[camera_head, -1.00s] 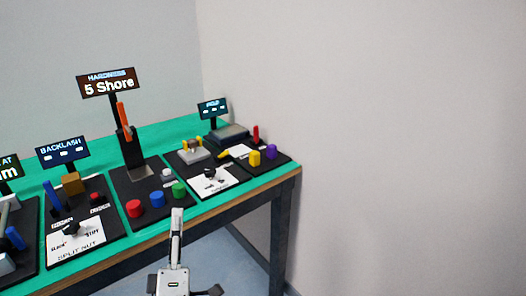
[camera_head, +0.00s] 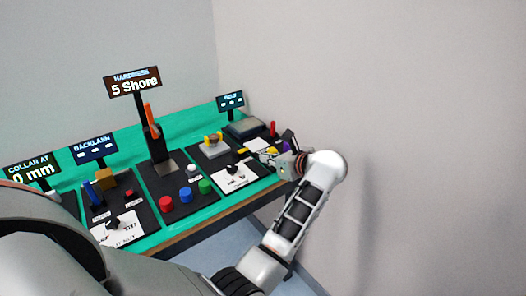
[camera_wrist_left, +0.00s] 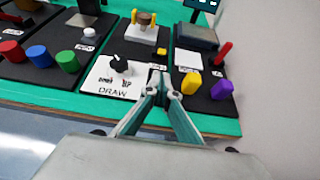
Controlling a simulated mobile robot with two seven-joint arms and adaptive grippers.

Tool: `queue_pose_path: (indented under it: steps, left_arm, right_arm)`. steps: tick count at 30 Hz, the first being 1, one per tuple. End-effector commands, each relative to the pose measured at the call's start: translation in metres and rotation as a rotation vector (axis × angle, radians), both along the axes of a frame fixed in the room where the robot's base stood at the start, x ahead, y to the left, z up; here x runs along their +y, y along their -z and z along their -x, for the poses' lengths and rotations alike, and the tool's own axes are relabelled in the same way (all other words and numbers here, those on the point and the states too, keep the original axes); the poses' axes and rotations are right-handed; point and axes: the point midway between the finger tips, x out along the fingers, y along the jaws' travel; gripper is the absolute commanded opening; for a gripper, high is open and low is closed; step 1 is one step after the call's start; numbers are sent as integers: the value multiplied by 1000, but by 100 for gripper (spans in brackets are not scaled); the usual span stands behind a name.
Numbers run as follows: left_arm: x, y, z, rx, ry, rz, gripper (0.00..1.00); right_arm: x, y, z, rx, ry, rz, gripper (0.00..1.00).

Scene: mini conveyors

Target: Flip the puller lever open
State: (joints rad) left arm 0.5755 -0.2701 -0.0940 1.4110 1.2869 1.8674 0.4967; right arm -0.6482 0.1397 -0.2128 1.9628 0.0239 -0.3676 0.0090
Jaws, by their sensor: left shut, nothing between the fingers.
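My left gripper (camera_head: 270,156) is over the right end of the table. In the left wrist view my left gripper (camera_wrist_left: 158,72) is shut and empty, its tips between the "DRAW" card and the yellow knob. A small red lever (camera_head: 273,129) stands upright on the rightmost panel; it also shows in the left wrist view (camera_wrist_left: 223,53), to the right of the fingertips. A small yellow piece (camera_wrist_left: 162,51) lies just beyond the tips. No label reading "puller" is legible, so I cannot tell which part is its lever. My right gripper is not in view.
A yellow knob (camera_wrist_left: 190,84) and a purple knob (camera_wrist_left: 221,89) stand right of the fingers. A black dial (camera_wrist_left: 119,63) sits on the "DRAW" card (camera_wrist_left: 108,84). Red (camera_head: 166,203), blue (camera_head: 185,194) and green (camera_head: 204,186) buttons stand left. A wall is close on the right.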

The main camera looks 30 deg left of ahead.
Motion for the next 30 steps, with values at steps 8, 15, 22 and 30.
queue_pose_path:
  steps: [8,15,22,30]
  left_arm:
    - [-1,2,0,0,-3,10,0]
    - [8,8,-3,1,-4,7,0]
    - [41,27,-16,4,-5,3,0]
    - [73,43,-30,3,-3,5,0]
  right_arm:
    - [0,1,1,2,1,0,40]
    - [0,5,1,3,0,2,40]
    - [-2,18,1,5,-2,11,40]
    - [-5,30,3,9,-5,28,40]
